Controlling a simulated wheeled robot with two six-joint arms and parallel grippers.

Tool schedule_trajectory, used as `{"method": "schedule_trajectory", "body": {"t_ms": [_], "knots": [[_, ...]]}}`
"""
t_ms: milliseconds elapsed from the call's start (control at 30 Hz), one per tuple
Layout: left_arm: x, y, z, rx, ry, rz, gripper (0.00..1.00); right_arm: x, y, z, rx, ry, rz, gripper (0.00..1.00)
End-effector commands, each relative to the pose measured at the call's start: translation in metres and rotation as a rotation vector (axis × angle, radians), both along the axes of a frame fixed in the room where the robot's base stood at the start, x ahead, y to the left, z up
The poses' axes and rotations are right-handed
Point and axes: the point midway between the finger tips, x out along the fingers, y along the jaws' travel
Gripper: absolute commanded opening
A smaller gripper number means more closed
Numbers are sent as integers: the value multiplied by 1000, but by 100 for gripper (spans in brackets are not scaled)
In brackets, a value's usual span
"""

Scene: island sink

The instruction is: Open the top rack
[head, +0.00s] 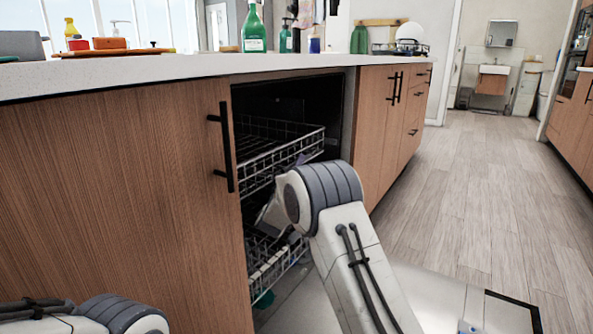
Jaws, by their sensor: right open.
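The top rack (303,148) is a wire basket in the dark dishwasher opening under the counter. Its front edge sticks out slightly past the cabinet face. My right arm reaches in from the bottom, and its bulky wrist hides part of the opening. My right gripper (284,236) is open, mostly hidden behind that wrist, below the top rack and above the lower rack (272,272). I cannot tell whether it touches either rack. My left arm shows only at the bottom left corner; its gripper is out of view.
A wooden cabinet door (120,200) with a black handle (225,150) stands left of the opening. The white countertop (150,68) above holds a green bottle (254,30) and other items.

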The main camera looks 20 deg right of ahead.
Motion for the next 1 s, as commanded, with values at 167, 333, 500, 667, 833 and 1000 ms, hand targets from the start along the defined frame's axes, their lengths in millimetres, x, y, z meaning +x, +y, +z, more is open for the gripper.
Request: {"method": "schedule_trajectory", "body": {"t_ms": [167,333,500,667,833,1000], "knots": [[0,0,0,0,0,0,50,0,0,0,0,0,0,47],[0,0,0,0,0,0,50,0,0,0,0,0,0,0],[0,0,0,0,0,0,50,0,0,0,0,0,0,0],[0,0,0,0,0,0,50,0,0,0,0,1,1,0],[0,0,0,0,0,0,50,0,0,-1,0,1,1,0],[0,0,0,0,0,0,50,0,1,-1,0,1,1,0]]}}
